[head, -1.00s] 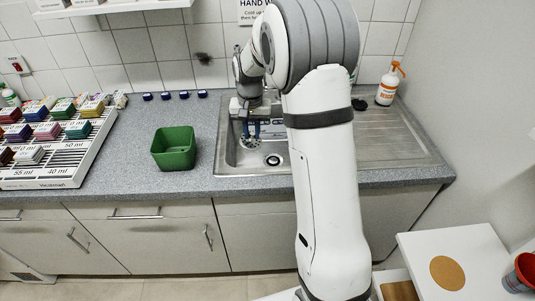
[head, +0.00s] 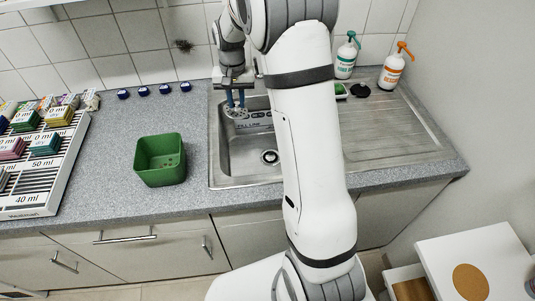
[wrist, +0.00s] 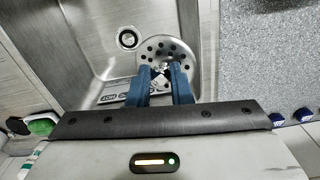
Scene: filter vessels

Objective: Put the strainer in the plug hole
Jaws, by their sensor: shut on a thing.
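My gripper (head: 236,100) is over the left part of the sink, its blue fingers pointing down. In the wrist view the fingers (wrist: 162,82) are shut on the middle of the strainer (wrist: 178,48), a round metal disc with holes. The strainer also shows below the fingers in the head view (head: 237,113), held above the sink floor. The plug hole (head: 270,157) is a dark-centred ring in the basin floor, nearer the front than the strainer. In the wrist view the plug hole (wrist: 128,39) lies to the left of the strainer, uncovered.
The steel sink (head: 222,165) has raised walls and a drainboard (head: 395,135) to its right. A green bin (head: 161,160) stands on the counter to the left. Several blue caps lie by the wall. Two pump bottles (head: 346,57) (head: 393,68) stand at the back right.

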